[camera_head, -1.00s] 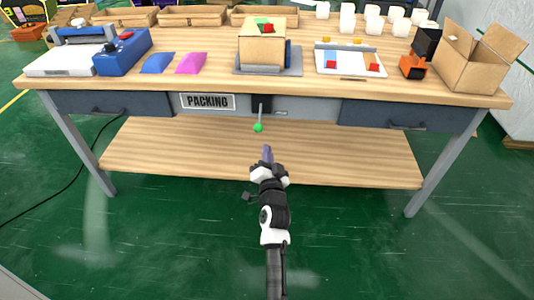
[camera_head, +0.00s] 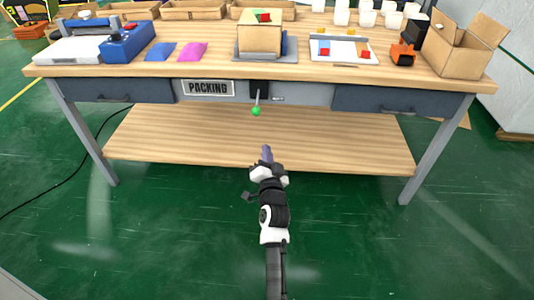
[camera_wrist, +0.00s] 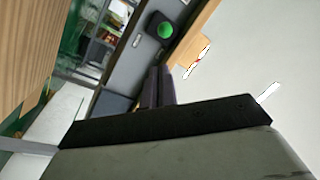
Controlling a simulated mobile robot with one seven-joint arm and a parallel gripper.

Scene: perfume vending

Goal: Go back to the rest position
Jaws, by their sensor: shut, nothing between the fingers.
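My gripper (camera_head: 267,152) is in front of the packing table (camera_head: 190,130), apart from it, with its fingers pointing toward the table. In the wrist view the two dark fingers (camera_wrist: 158,86) lie side by side, shut with nothing between them. A lever with a green knob (camera_head: 256,111) hangs from the table's front beyond the gripper. The green knob also shows in the wrist view (camera_wrist: 165,30), past the fingertips.
On the table stand a closed cardboard box (camera_head: 259,40), an open carton (camera_head: 465,48), a blue device (camera_head: 127,42), pink (camera_head: 192,51) and blue packets, and several white containers. The green floor (camera_head: 180,225) around my arm is clear.

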